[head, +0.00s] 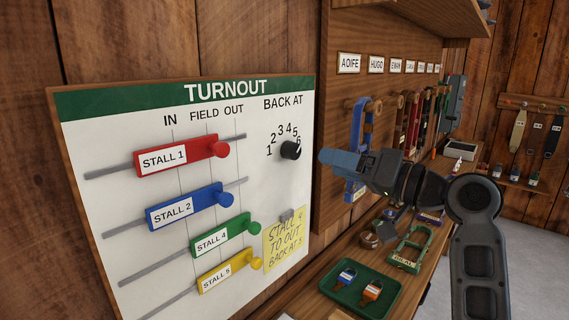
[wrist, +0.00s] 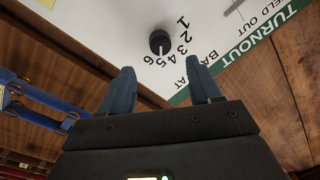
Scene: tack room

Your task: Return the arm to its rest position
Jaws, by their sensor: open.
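My gripper (head: 322,157) is open and empty, in front of the turnout board (head: 110,210) and right of its dial. In the wrist view my two blue-grey fingers (wrist: 160,68) stand apart with nothing between them. The black dial knob (head: 290,150) sits beyond the fingertips, apart from them; in the wrist view (wrist: 159,41) its white mark seems to point near 5. My arm extends from the lower right. Red (head: 180,155), blue (head: 188,210), green (head: 220,237) and yellow (head: 228,270) stall sliders sit on their rails.
A yellow note (head: 284,243) is on the board. Close behind my gripper hangs a blue halter (head: 356,150) on a wooden rack. Open floor shows at right.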

